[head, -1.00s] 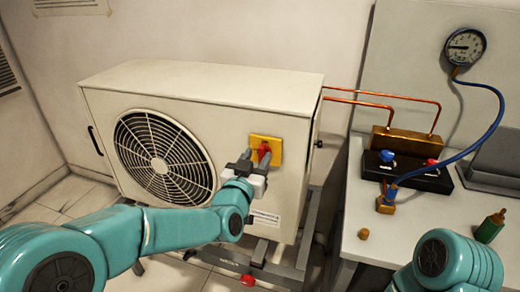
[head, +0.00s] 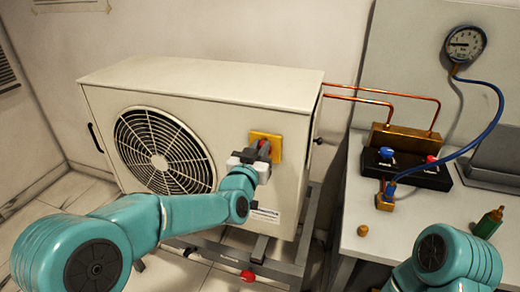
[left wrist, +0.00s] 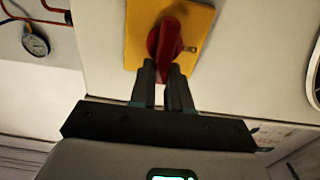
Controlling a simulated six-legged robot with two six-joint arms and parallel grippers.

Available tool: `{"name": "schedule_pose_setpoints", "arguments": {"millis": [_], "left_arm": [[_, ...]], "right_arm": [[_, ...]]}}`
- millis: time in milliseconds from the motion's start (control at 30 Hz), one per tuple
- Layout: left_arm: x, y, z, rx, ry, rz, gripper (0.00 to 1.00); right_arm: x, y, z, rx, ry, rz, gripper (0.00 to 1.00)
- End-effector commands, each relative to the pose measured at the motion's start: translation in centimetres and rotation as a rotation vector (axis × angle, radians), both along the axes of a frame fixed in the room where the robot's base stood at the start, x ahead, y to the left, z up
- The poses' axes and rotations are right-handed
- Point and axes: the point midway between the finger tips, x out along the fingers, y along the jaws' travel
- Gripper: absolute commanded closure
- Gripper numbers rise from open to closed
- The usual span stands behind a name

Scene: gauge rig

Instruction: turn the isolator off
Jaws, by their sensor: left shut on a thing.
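The isolator is a red rotary handle (left wrist: 165,42) on a yellow plate (head: 266,143) on the front of a cream outdoor fan unit (head: 210,110). In the left wrist view the yellow plate (left wrist: 205,25) fills the top middle. My left gripper (head: 262,152) is at the handle; in the left wrist view its two fingers (left wrist: 165,75) are closed on the handle's near end. In the head view the gripper hides most of the handle. My right arm shows at the lower right, but its gripper is out of the frame.
A bench (head: 385,245) at right carries a black manifold block (head: 410,170) with blue and red knobs. A blue hose (head: 490,125) runs up to a round gauge (head: 465,44). A green bottle (head: 488,222) and a small brass cap (head: 362,230) lie nearby.

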Motion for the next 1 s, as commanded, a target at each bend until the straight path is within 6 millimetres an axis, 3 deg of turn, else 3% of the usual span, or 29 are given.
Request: {"name": "schedule_pose_setpoints", "arguments": {"millis": [367, 1000], "left_arm": [[0.2, 0.4, -0.6, -0.170, 0.051, 0.000, 1.00], [0.6, 1.7, -1.4, -0.743, 0.240, -0.001, 1.00]], "right_arm": [[0.0, 0.0, -3.8, 0.000, 0.000, 0.000, 0.28], [0.0, 0.0, -12.6, 0.000, 0.000, 0.000, 0.28]]}}
